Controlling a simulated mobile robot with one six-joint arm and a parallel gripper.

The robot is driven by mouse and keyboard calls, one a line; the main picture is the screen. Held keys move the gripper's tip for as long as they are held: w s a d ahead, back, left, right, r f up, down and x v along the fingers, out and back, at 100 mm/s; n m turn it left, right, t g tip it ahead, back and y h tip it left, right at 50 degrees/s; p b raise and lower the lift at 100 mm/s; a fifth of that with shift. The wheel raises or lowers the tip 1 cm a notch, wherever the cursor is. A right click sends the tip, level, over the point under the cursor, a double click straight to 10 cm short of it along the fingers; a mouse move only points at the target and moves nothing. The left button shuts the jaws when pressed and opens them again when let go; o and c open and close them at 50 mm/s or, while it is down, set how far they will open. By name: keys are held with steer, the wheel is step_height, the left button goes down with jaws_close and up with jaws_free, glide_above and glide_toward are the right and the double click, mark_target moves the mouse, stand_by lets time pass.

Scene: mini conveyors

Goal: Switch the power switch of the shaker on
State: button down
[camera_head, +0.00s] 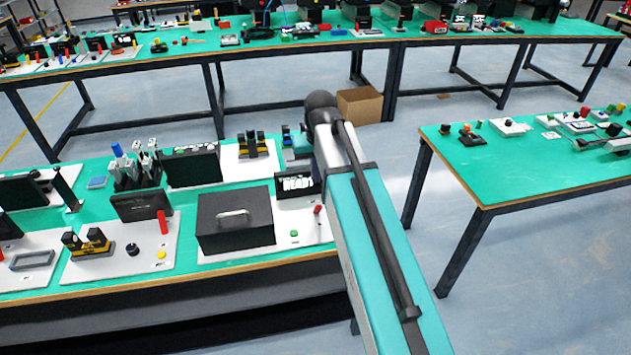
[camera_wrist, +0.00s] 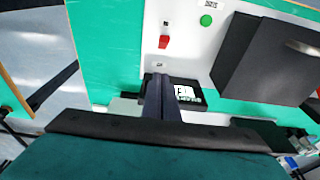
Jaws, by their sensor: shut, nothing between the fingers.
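A white panel (camera_wrist: 190,38) carries a red switch (camera_wrist: 165,41), a round green button (camera_wrist: 206,20) and a black box with a handle (camera_wrist: 262,58). A small display (camera_wrist: 186,93) reading READY stands at the panel's edge. The same red switch (camera_head: 318,210), black box (camera_head: 236,222) and display (camera_head: 296,184) show in the head view. I cannot read a label naming the shaker. My gripper (camera_wrist: 158,79) is shut and empty, its dark fingers together. In the wrist view the tips point toward the red switch, apart from it, and overlap the display's left part.
Other stations with a black-yellow holder (camera_head: 88,242), a tool rack (camera_head: 135,170) and small panels crowd the green table (camera_head: 98,208). The table's front edge is near my arm. A second green table (camera_head: 520,165) stands right, with open floor between.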

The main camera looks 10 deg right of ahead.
steer(key=shift+s+r+b, duration=0.15)
steer(key=shift+s+r, duration=0.15)
steer(key=shift+r, duration=0.7)
steer(key=shift+s+r+b, duration=0.15)
steer(key=shift+s+r, duration=0.1)
steer(key=shift+r, duration=0.7)
steer(key=shift+s, duration=0.15)
